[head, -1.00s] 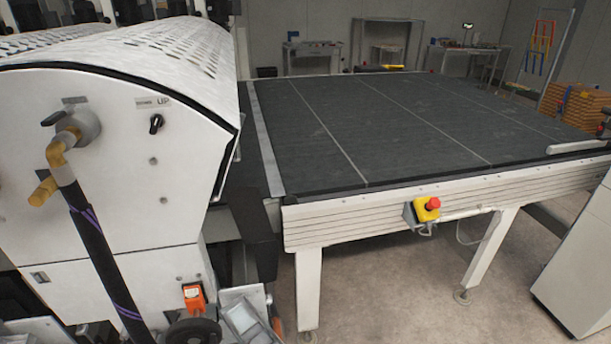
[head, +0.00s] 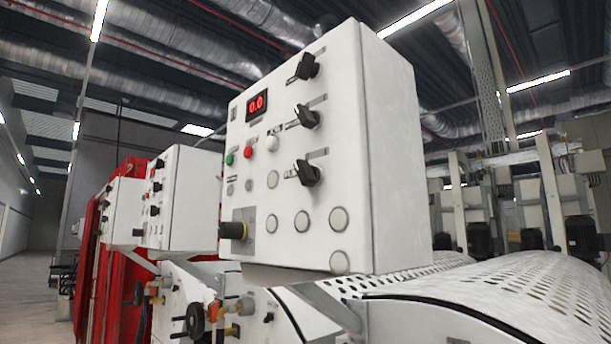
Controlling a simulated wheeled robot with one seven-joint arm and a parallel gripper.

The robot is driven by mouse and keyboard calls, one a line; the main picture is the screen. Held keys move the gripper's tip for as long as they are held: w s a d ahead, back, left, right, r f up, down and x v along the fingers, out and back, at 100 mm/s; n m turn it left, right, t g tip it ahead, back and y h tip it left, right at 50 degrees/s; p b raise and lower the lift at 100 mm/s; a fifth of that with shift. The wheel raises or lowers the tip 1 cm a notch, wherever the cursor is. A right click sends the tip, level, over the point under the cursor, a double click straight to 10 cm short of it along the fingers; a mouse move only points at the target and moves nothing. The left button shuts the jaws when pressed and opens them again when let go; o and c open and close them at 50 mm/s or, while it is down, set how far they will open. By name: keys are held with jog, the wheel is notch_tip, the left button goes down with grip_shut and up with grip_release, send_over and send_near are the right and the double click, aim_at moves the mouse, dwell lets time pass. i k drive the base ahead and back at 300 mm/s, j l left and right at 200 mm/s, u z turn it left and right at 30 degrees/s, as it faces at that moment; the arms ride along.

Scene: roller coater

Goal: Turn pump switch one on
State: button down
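A white control box (head: 395,160) fills the middle of the head view. Its front face carries three black rotary switches in a column: a top one (head: 307,67), a middle one (head: 306,117) and a lower one (head: 308,173). Their labels are too small to read, so I cannot tell which is pump switch one. A red digital display (head: 256,104) reads 0.0. A green button (head: 229,160), a red button (head: 248,153) and a white button (head: 272,144) sit below it. A black knob (head: 233,230) is at the lower left. My gripper is not in view.
More white control boxes (head: 190,195) stand behind at the left, beside a red machine (head: 95,265). Perforated white covers (head: 530,290) lie at the lower right. A handwheel (head: 194,320) and valve fittings are below the box. Floor shows at far left.

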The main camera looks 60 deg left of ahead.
aim_at(308, 174)
jog(key=u, duration=1.45)
